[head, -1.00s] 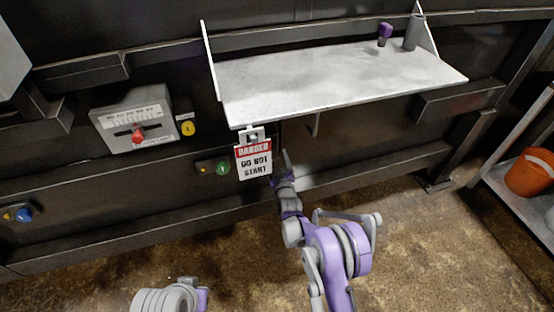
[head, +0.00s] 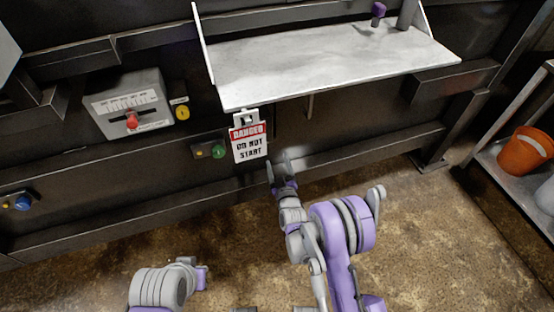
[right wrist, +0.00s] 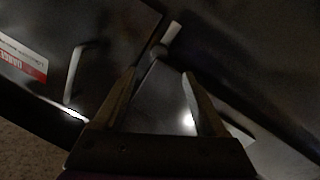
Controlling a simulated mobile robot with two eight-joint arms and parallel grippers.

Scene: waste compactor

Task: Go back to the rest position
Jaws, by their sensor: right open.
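My right gripper (head: 279,170) is in front of the dark machine, just below and to the right of the white "DANGER DO NOT START" tag (head: 249,143). In the right wrist view its two fingers (right wrist: 160,85) are apart with nothing between them. The tag hangs below the white shelf's front edge and part of it shows at the left of the right wrist view (right wrist: 22,56). My left arm (head: 165,287) shows at the bottom left of the head view; I cannot make out its gripper's jaws.
A white shelf (head: 320,65) juts out above the right gripper. A control box with a red slider (head: 132,121), a green button (head: 218,152) and a blue knob (head: 22,203) are on the machine. The floor (head: 430,240) is clear.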

